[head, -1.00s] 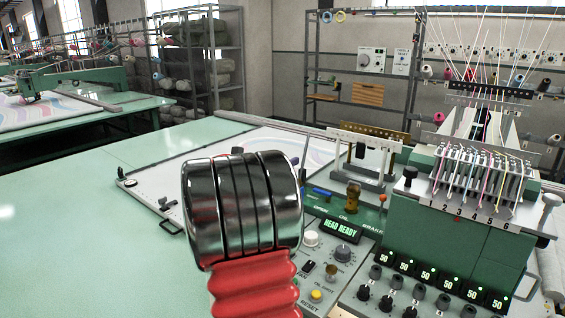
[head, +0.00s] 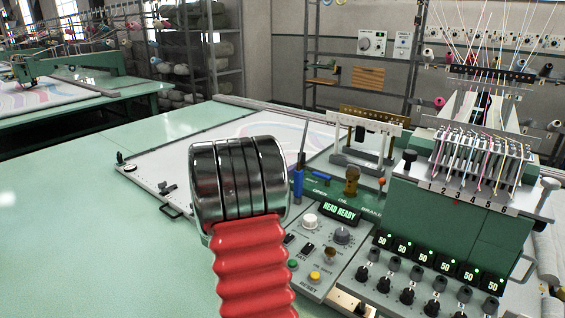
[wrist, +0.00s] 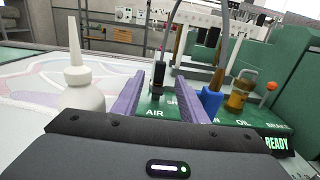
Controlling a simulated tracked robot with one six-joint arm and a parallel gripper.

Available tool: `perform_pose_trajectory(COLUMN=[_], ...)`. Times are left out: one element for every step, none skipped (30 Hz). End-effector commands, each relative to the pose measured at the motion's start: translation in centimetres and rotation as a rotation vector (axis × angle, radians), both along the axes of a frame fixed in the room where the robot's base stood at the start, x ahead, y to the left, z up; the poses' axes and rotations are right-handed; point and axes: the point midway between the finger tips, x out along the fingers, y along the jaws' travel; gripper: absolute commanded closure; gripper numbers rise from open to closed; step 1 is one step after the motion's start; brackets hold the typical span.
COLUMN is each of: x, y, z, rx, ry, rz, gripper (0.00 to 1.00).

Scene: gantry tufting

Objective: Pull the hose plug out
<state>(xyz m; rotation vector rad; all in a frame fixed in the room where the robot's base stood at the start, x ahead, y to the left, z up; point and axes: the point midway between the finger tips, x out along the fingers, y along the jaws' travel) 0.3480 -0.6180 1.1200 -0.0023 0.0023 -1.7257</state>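The panel has a label AIR in the wrist view. Above it, between my two purple fingers, stands a dark upright plug (wrist: 158,86) with a thin grey hose (wrist: 166,42) rising and curving right. My gripper (wrist: 156,96) is open, one finger on each side of the plug in this view. I see no contact, and the gap in depth cannot be told. In the head view my own arm hides the gripper and the plug.
A blue-handled tool (wrist: 211,101) stands just right of my right finger; it also shows in the head view (head: 297,189). An amber oil piece (wrist: 239,95) is farther right. A white nozzle bottle (wrist: 84,88) stands left. The green table (head: 80,235) is clear.

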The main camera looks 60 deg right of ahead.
Motion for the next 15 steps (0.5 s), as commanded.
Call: perform_pose_trajectory(x=[-0.2, -0.3, -0.4, -0.4, -0.5, -0.6, -0.7, -0.7, -0.8, -0.9, -0.9, -0.9, -1.0, -1.0, -1.0], y=[-0.8, -1.2, -1.8, -2.2, -2.6, -3.1, -3.5, -3.9, -4.4, -4.7, -4.9, -5.2, -5.4, -5.6, -5.7], z=[0.0, -0.1, -0.1, -0.1, 0.0, -0.1, 0.0, 0.0, -0.1, -0.1, 0.0, 0.0, 0.0, 0.0, 0.0], rx=[0.000, 0.000, 0.001, 0.001, 0.001, 0.000, 0.000, 0.000, 0.001, 0.001, 0.000, 0.000, 0.000, 0.000, 0.001], ry=[0.001, 0.001, 0.001, 0.000, 0.000, 0.001, 0.001, 0.001, 0.002, 0.001, 0.001, 0.001, 0.001, 0.001, 0.002], rz=[-0.003, -0.003, -0.003, -0.003, -0.003, -0.003, -0.002, -0.002, -0.003, -0.003, -0.003, -0.003, -0.003, -0.002, -0.002], gripper=[0.61, 0.61, 0.61, 0.61, 0.61, 0.61, 0.61, 0.61, 0.61, 0.61, 0.61, 0.61, 0.61, 0.61, 0.61])
